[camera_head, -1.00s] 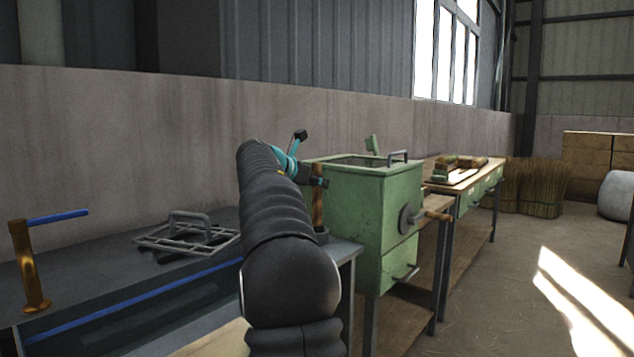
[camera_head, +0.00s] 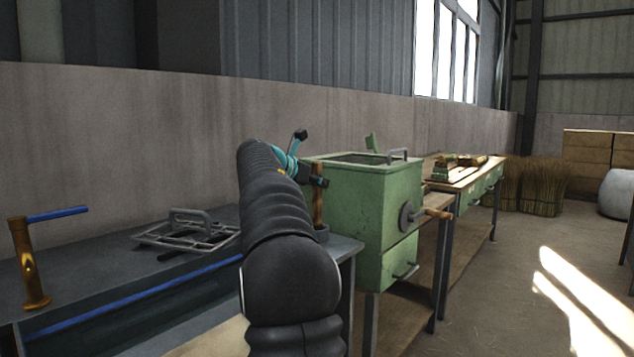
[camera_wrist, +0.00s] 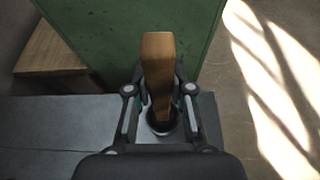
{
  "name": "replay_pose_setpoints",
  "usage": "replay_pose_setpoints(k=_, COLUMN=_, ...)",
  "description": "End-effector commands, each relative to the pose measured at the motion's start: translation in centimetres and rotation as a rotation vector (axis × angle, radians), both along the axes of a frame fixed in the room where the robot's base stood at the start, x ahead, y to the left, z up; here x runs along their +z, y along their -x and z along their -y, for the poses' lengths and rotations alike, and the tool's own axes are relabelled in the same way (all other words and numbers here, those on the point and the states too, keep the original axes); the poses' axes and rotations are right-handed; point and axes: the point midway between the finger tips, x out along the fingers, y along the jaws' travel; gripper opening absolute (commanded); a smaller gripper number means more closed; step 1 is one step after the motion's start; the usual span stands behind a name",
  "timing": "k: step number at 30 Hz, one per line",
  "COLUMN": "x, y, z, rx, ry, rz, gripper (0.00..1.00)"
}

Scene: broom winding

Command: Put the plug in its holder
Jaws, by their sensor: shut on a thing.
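The plug is a brown wooden peg (camera_head: 318,207), upright in the head view; its squared top end (camera_wrist: 158,60) shows in the wrist view. My gripper (camera_head: 319,182) is shut on it, with one finger on each side in the wrist view (camera_wrist: 160,104). The holder is a dark round cup (camera_head: 322,234) on the near corner of the grey bench; its rim shows in the wrist view (camera_wrist: 162,122). The plug's lower end is at the cup's mouth, seemingly inside the rim. How deep it sits is hidden.
A green metal box (camera_head: 368,205) with a crank stands close behind and right of the holder. Open floor lies right.

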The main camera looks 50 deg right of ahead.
Motion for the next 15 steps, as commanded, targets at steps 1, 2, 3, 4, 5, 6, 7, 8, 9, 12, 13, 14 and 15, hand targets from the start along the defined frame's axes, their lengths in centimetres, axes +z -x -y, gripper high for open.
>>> replay_pose_setpoints(k=1, x=-0.06, y=0.02, z=0.00, rx=0.000, ry=0.001, rz=0.000, gripper=0.00)
replay_pose_setpoints(k=2, x=-0.10, y=0.02, z=-0.01, rx=0.000, ry=0.001, rz=0.001, gripper=0.00)
replay_pose_setpoints(k=3, x=-0.18, y=0.01, z=-0.01, rx=0.001, ry=0.001, rz=0.001, gripper=0.00)
replay_pose_setpoints(k=4, x=-0.22, y=0.01, z=-0.01, rx=0.001, ry=0.001, rz=0.001, gripper=0.00)
replay_pose_setpoints(k=5, x=-0.27, y=0.01, z=-0.02, rx=0.001, ry=0.001, rz=0.001, gripper=0.00)
replay_pose_setpoints(k=6, x=-0.34, y=0.02, z=-0.01, rx=0.001, ry=0.001, rz=0.001, gripper=0.00)
replay_pose_setpoints(k=7, x=-0.39, y=0.01, z=-0.01, rx=0.001, ry=0.001, rz=0.001, gripper=0.00)
replay_pose_setpoints(k=8, x=-0.44, y=0.01, z=-0.01, rx=0.001, ry=0.001, rz=0.001, gripper=0.00)
replay_pose_setpoints(k=9, x=-0.51, y=0.01, z=0.00, rx=0.001, ry=0.001, rz=0.001, gripper=0.00)
replay_pose_setpoints(k=12, x=-0.53, y=0.01, z=-0.01, rx=0.001, ry=0.001, rz=0.001, gripper=0.31)
replay_pose_setpoints(k=13, x=-0.53, y=0.01, z=0.00, rx=0.001, ry=0.001, rz=0.001, gripper=0.32)
replay_pose_setpoints(k=14, x=-0.54, y=0.01, z=-0.01, rx=0.001, ry=0.001, rz=0.000, gripper=0.32)
replay_pose_setpoints(k=15, x=-0.54, y=0.01, z=-0.01, rx=0.001, ry=0.001, rz=0.000, gripper=0.32)
